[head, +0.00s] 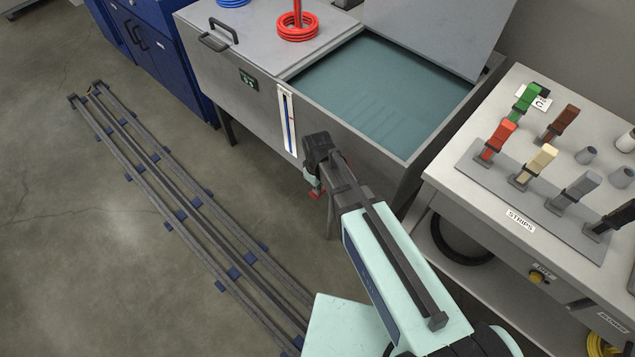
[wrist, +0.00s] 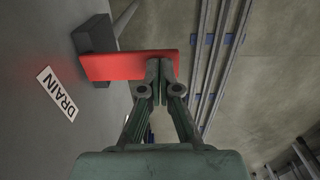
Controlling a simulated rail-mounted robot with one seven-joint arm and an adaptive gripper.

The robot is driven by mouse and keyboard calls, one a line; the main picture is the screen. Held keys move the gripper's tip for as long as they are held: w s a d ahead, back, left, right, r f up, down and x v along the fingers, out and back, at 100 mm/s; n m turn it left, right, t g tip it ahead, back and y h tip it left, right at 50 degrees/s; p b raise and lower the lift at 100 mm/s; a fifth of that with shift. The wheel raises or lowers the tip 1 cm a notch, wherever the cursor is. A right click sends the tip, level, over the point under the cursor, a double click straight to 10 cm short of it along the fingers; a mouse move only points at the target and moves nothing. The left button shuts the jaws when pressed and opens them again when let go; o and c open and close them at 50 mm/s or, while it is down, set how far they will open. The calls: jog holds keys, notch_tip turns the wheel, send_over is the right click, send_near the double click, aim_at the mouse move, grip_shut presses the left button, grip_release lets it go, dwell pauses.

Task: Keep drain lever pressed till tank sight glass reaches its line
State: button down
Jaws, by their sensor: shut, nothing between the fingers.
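The red drain lever (wrist: 118,65) sticks out from a dark block on the tank's grey wall in the wrist view, above and beside the DRAIN label (wrist: 57,93). A bit of the lever also shows low on the tank front in the head view (head: 317,194). My gripper (wrist: 159,80) is shut and empty, its fingertips at the lever's outer end; they look to be against it, but contact is not certain. The tank (head: 340,117) holds teal liquid (head: 390,85). The sight glass (head: 288,122) is a white strip with a blue column; its line is too small to read surely.
Red rings (head: 297,27) sit on the tank's lid. Blue cabinets (head: 160,50) are at upper left. Floor rails (head: 170,190) run at left, with clear floor beyond.

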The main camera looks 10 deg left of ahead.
jog(key=shift+f, duration=0.15)
jog(key=shift+s+f+t+b, duration=0.35)
jog(key=shift+f+b, duration=0.2)
jog(key=shift+b, duration=0.3)
jog(key=shift+a+f+t+h+b, duration=0.1)
jog(key=shift+f+t+h+b, duration=0.55)
jog(key=shift+b, duration=0.35)
jog(key=shift+f, duration=0.5)
jog(key=shift+r, duration=0.3)
jog(key=shift+r+p, duration=0.5)
jog(key=shift+r, duration=0.2)
